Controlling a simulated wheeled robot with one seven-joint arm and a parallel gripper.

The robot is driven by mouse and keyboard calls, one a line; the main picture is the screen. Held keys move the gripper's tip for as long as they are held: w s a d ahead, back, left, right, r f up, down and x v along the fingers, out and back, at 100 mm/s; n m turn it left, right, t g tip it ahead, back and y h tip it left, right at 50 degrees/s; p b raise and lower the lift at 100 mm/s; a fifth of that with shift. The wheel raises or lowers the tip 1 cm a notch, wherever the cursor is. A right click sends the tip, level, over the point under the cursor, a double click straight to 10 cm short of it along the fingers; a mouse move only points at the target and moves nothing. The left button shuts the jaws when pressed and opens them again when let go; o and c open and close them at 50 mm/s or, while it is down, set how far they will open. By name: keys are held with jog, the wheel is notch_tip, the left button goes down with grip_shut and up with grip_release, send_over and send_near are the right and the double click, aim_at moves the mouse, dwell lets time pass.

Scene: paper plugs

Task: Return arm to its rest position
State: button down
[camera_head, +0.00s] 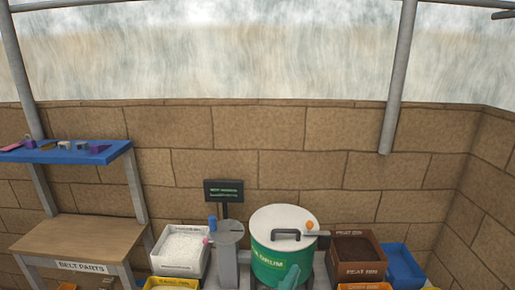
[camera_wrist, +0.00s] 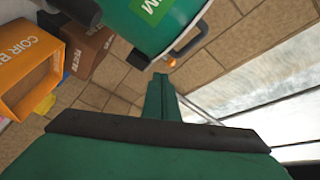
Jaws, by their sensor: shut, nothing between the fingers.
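My gripper (camera_wrist: 161,82) is shut and empty, its green fingers together in the middle of the wrist view. In the head view, a green part that looks like my gripper (camera_head: 291,273) rises from the bottom edge, in front of the green drum (camera_head: 268,262). The drum has a white lid (camera_head: 275,219) with a dark handle. In the wrist view the drum (camera_wrist: 135,18) is at the top, beyond the fingertips, and a gap shows between them. Most of my arm is out of view.
A white-filled bin (camera_head: 180,252) stands left of the drum, a brown peat bin (camera_head: 358,258) and a blue bin (camera_head: 402,266) right. An orange coir bin (camera_wrist: 48,85) shows in the wrist view. A wooden table (camera_head: 75,237) and blue shelf (camera_head: 70,154) are at left.

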jog(key=s+a+f+n+y, duration=0.1)
jog(key=s+f+n+y, duration=0.1)
jog(key=s+f+n, duration=0.45)
jog(key=s+a+f+n+y, duration=0.2)
jog(key=s+f+n+y, duration=0.1)
jog(key=s, duration=0.6)
jog(key=s+a+f+n+y, duration=0.1)
jog(key=s+f+n+y, duration=0.1)
jog(key=s+f+n, duration=0.4)
jog(key=s+a+r, duration=0.1)
jog(key=s+a, duration=0.1)
jog(key=s, duration=0.6)
jog(key=s+a+r+n+g+y, duration=0.1)
jog(key=s+a+r, duration=0.1)
jog(key=s, duration=0.6)
jog(key=s+a+r+n, duration=0.1)
jog(key=s+a, duration=0.2)
jog(key=s, duration=0.5)
jog(key=shift+s+a+r+g+y, duration=0.15)
jog(key=shift+s+r+g+y, duration=0.15)
jog(key=shift+r, duration=0.05)
